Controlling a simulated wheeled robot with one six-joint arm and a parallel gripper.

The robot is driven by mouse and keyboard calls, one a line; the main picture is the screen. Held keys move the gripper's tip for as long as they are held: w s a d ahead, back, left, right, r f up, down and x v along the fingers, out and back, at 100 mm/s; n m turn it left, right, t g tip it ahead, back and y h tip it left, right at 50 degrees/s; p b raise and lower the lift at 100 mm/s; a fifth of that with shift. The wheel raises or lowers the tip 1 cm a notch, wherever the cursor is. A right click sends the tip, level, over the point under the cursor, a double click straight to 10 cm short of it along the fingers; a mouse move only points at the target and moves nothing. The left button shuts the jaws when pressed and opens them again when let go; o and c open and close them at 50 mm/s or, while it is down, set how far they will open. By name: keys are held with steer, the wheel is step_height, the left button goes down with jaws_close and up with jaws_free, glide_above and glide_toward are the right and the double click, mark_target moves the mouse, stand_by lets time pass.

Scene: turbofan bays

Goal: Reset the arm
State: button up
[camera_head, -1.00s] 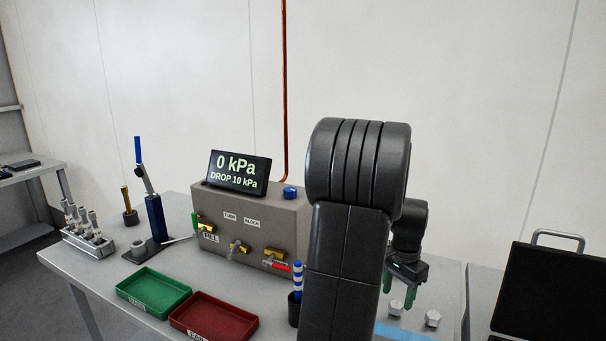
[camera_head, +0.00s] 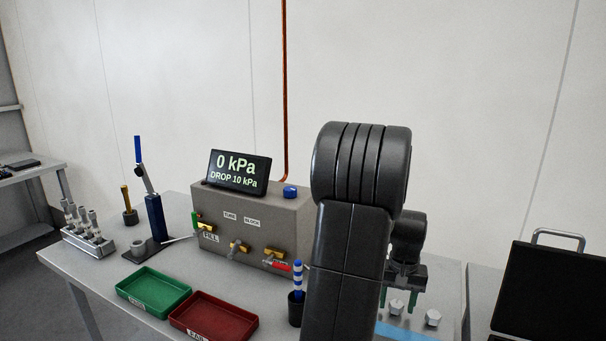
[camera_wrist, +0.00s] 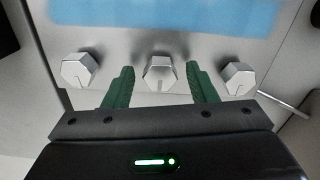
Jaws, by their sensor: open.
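Two more hex pieces stand to the left (camera_wrist: 78,70) and right (camera_wrist: 238,78). In the head view my arm hides much of the gripper (camera_head: 398,297), which is over the right part of the bench (camera_head: 90,275). Two hex pieces (camera_head: 396,307) (camera_head: 432,317) show beside it.
A grey test block (camera_head: 225,245) with a display reading 0 kPa stands at the bench's back. A green tray (camera_head: 153,291) and a red tray (camera_head: 215,318) lie in front. A blue-striped tool (camera_head: 298,280) stands near my arm. A black case (camera_head: 550,290) is at right.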

steer(key=n, duration=0.4)
steer(key=shift+n, duration=0.4)
step_height(320, 180, up, 6)
steer(key=shift+r, duration=0.25)
